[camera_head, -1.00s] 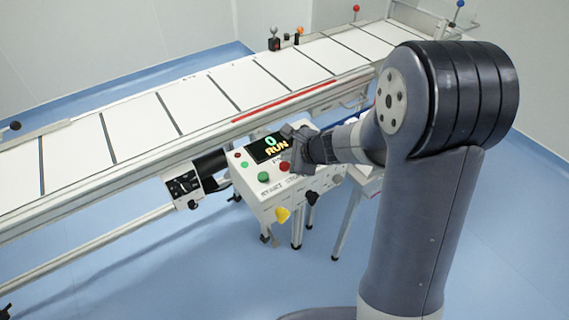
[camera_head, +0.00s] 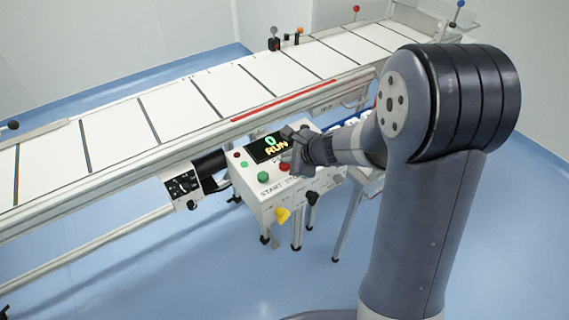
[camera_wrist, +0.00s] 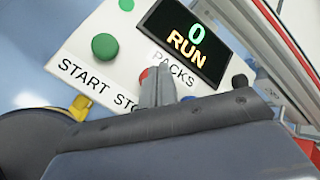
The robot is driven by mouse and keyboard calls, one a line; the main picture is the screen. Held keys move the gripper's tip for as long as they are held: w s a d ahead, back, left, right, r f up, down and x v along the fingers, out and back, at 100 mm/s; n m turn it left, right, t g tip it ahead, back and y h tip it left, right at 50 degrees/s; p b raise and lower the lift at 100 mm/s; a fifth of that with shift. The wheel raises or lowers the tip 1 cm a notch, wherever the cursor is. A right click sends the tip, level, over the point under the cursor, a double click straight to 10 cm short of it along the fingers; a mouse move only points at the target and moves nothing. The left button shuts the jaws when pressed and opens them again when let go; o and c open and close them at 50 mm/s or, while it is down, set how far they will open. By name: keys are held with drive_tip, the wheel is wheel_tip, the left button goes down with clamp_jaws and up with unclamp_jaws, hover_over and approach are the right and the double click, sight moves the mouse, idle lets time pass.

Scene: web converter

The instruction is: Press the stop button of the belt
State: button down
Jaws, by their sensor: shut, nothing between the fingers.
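The control box (camera_head: 262,208) stands at the front side of the conveyor belt (camera_head: 225,90). Its display (camera_head: 268,148) reads 0 and RUN. The red stop button (camera_head: 285,167) sits right of the green start button (camera_head: 262,176). In the wrist view the stop button (camera_wrist: 144,74) is partly hidden behind my fingers, and the STOP label is cut off by them. The green start button (camera_wrist: 105,46) is fully clear. My gripper (camera_head: 290,158) is shut and empty, its fingertips (camera_wrist: 156,76) close over the stop button. I cannot tell whether they touch it.
A small green button (camera_head: 244,163) and a small red lamp (camera_head: 236,154) sit at the panel's left. The belt's rail (camera_head: 130,165) runs behind the box.

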sight(288, 166)
drive_tip(key=shift+f+b, duration=0.65)
idle(0.4)
idle(0.4)
drive_tip(key=shift+r+p, duration=0.9)
drive_tip(key=shift+r, duration=0.15)
wheel_tip(288, 166, up, 5)
drive_tip(key=p, duration=0.4)
drive_tip(key=shift+r, duration=0.1)
idle(0.4)
